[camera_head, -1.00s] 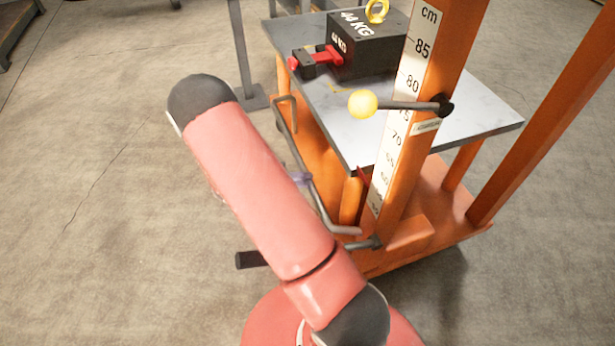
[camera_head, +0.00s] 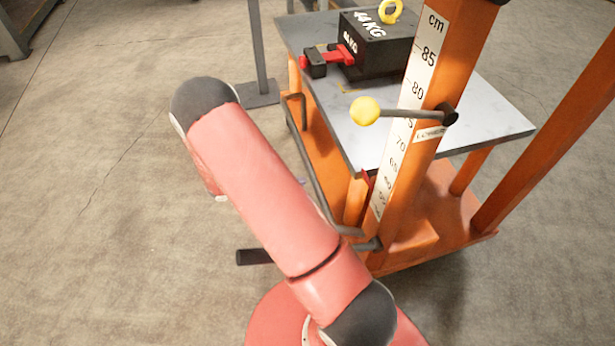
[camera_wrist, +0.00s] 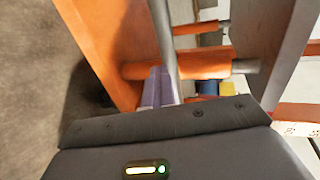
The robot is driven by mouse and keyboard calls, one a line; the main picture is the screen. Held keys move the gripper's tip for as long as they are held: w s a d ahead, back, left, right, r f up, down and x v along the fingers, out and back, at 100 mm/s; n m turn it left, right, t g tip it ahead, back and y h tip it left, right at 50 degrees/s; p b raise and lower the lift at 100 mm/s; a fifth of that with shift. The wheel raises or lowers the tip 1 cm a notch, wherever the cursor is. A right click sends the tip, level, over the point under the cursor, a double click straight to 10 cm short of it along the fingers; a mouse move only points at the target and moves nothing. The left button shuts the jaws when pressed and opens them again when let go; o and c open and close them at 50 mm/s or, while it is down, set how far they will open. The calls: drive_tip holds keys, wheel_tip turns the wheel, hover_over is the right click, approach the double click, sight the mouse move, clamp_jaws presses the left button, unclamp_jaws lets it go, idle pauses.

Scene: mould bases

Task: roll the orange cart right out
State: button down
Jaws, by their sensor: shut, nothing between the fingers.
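The orange cart (camera_head: 425,235) stands right of my arm, with a grey tabletop (camera_head: 485,118) and an upright post bearing a cm scale (camera_head: 425,75). A bent grey bar (camera_head: 306,155) runs along its left side; it also shows in the wrist view (camera_wrist: 165,38). My gripper (camera_wrist: 160,88) is shut and empty, its pale purple fingers close beside that bar. I cannot tell whether they touch it. In the head view my pink arm hides nearly all of the gripper.
A black 44 KG block (camera_head: 385,50) with a yellow ring lies on the tabletop beside a red clamp (camera_head: 338,56). A lever with a yellow knob (camera_head: 365,111) sticks out from the post. A grey stand (camera_head: 258,50) is behind the cart.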

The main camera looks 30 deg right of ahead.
drive_tip(key=shift+w+a+p, duration=0.2)
drive_tip(key=shift+w+a, duration=0.05)
drive_tip(key=shift+a, duration=0.9)
drive_tip(key=shift+w+a+p, duration=0.2)
drive_tip(key=shift+a, duration=0.9)
drive_tip(key=w+a, duration=0.2)
drive_tip(key=a, duration=0.6)
drive_tip(key=shift+r, duration=0.1)
drive_tip(key=c, duration=1.7)
unclamp_jaws()
